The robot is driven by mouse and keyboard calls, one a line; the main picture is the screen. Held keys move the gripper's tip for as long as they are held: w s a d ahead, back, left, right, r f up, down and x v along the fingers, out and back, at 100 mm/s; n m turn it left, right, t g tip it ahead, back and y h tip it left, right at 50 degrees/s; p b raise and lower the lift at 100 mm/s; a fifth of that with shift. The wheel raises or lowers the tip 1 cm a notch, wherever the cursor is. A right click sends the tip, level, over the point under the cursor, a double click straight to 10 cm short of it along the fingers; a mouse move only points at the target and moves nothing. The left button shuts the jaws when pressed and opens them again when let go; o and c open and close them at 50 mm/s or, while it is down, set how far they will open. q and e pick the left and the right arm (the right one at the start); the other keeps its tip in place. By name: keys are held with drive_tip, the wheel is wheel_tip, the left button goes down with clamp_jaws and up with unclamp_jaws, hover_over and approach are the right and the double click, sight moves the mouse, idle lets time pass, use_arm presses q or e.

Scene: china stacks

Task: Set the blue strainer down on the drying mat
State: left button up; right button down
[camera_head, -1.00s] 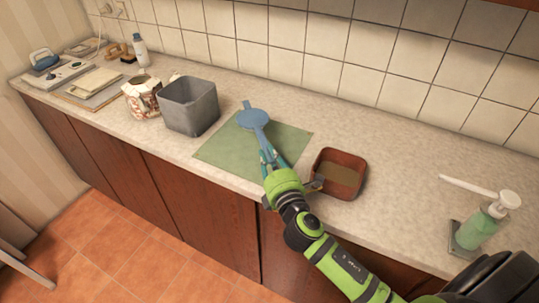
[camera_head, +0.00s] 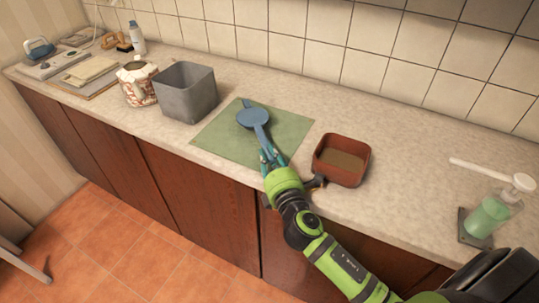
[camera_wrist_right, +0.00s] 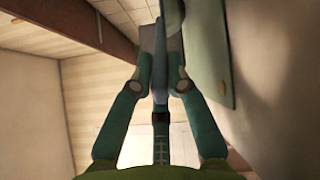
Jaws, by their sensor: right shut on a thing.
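The blue strainer (camera_head: 253,117) has a round head, and its handle runs toward the counter's front edge. It appears over the green drying mat (camera_head: 215,143) in the head view; I cannot tell whether it touches the mat. My right gripper (camera_head: 269,156) is shut on the handle near the mat's front right side. In the right wrist view, the fingers (camera_wrist_right: 161,75) close around the narrow blue handle (camera_wrist_right: 160,98), and the mat (camera_wrist_right: 209,45) shows as a pale green panel at the right. The strainer's head is mostly hidden there. My left gripper is not in view.
A reddish-brown square container (camera_head: 341,160) stands just right of the gripper. A grey bin (camera_head: 187,93) and a patterned pot (camera_head: 137,83) stand left of the mat. A green soap dispenser (camera_head: 488,214) is at far right. The counter behind the mat is clear.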

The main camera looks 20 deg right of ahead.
drive_tip(key=shift+f, duration=0.2)
idle(0.3)
drive_tip(key=c, duration=1.1)
unclamp_jaws()
drive_tip(key=shift+c, duration=0.2)
drive_tip(key=s+a, duration=0.1)
drive_tip(key=s, duration=1.1)
drive_tip(key=shift+a, duration=0.2)
drive_tip(key=shift+f, duration=0.1)
